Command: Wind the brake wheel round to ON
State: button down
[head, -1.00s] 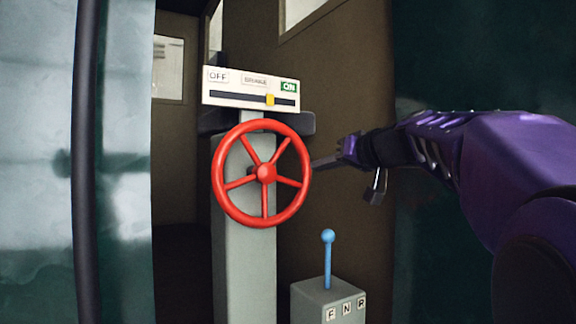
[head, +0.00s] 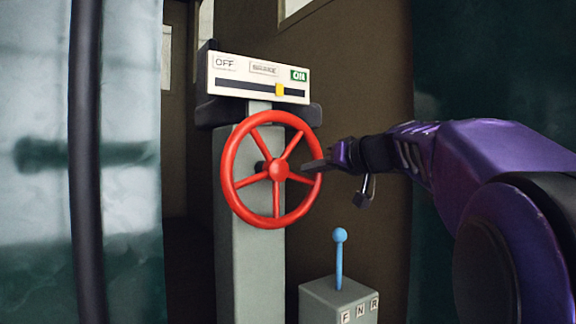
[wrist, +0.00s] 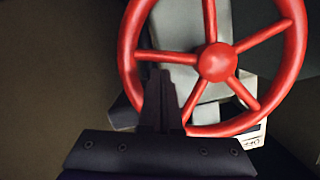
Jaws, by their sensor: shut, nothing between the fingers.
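The red brake wheel (head: 276,222) has several spokes and a central hub, and faces me on a grey pedestal. Above it a white panel (head: 225,84) reads OFF at left and ON, in green, at right. Its yellow marker (head: 279,89) sits right of the middle, short of the ON end. My gripper (head: 306,166) is shut and empty at the wheel's right side, its tip overlapping the rim. In the wrist view the fingers (wrist: 163,95) cross in front of the rim (wrist: 128,50), with the tip by a spoke. I cannot tell whether they touch.
A blue-knobbed lever (head: 340,236) stands on a grey box (head: 325,292) marked F, N, R, below and right of the wheel. A dark vertical pole (head: 85,160) stands at left. A brown wall is behind.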

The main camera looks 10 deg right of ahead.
jog(key=shift+w, duration=0.15)
jog(key=shift+f, duration=0.15)
dwell(0.4)
jog(key=shift+f+m+b, duration=0.15)
jog(key=shift+m+b, duration=0.15)
jog(key=shift+b, duration=0.05)
jog(key=shift+f+m+b, duration=0.3)
jog(key=shift+f+b, duration=0.05)
jog(key=shift+f, duration=0.05)
